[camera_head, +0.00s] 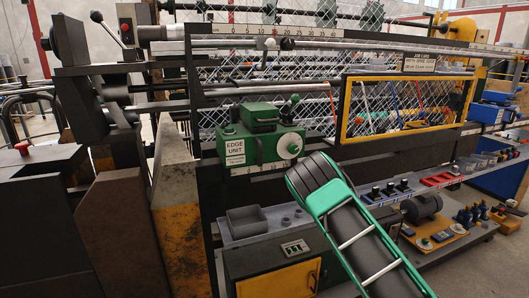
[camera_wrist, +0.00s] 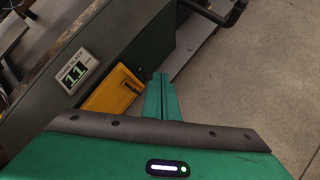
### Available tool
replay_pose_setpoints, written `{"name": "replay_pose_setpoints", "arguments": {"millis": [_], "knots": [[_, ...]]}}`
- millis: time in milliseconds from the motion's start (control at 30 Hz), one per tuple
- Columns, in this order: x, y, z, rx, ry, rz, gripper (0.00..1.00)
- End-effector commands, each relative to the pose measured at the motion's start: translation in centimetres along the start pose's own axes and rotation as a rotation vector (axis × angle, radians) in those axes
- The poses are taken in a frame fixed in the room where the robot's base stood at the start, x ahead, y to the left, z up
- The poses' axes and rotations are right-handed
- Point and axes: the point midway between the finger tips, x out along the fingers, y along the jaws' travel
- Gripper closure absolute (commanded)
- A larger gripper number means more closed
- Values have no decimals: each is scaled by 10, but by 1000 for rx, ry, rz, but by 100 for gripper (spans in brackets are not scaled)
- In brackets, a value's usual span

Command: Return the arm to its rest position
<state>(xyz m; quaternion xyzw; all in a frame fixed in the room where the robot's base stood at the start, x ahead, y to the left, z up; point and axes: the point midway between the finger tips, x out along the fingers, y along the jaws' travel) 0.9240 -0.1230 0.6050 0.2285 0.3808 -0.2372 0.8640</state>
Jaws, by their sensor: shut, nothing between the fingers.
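My gripper (camera_wrist: 161,78) shows in the wrist view as two green fingers side by side, shut and empty. It points down past the dark cabinet (camera_wrist: 130,35), with grey floor beyond. The fingers overlap part of the view near a yellow door (camera_wrist: 112,90), and I cannot tell the exact gap. In the head view my green and black arm reaches across the lower middle, in front of the machine. The gripper's fingers cannot be made out there.
The green edge unit (camera_head: 262,138) sits on the machine behind my arm. A yellow-framed window (camera_head: 345,112) is at its right. The cabinet's small display (camera_head: 295,248) is left of my arm. A motor (camera_head: 422,208) and small parts sit on the right-hand shelf. Floor (camera_wrist: 265,60) is clear at right.

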Motion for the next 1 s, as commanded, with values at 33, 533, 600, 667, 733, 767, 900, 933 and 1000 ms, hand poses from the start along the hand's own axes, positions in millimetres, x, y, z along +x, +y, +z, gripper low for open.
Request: {"name": "replay_pose_setpoints", "arguments": {"millis": [33, 533, 600, 667, 733, 767, 900, 933, 1000], "knots": [[-14, -6, 14, 93, 4, -21, 100], [-156, -84, 78, 982, 66, -270, 100], [-178, -95, 82, 1100, 70, -305, 100], [-198, -104, 85, 1200, 72, -334, 100], [-222, -115, 87, 1313, 74, -370, 100], [-232, -119, 87, 1361, 75, -386, 100], [-280, -140, 87, 1581, 70, -460, 100], [-290, -144, 86, 1627, 69, -476, 100], [-314, -154, 83, 1731, 64, -513, 100]]}}
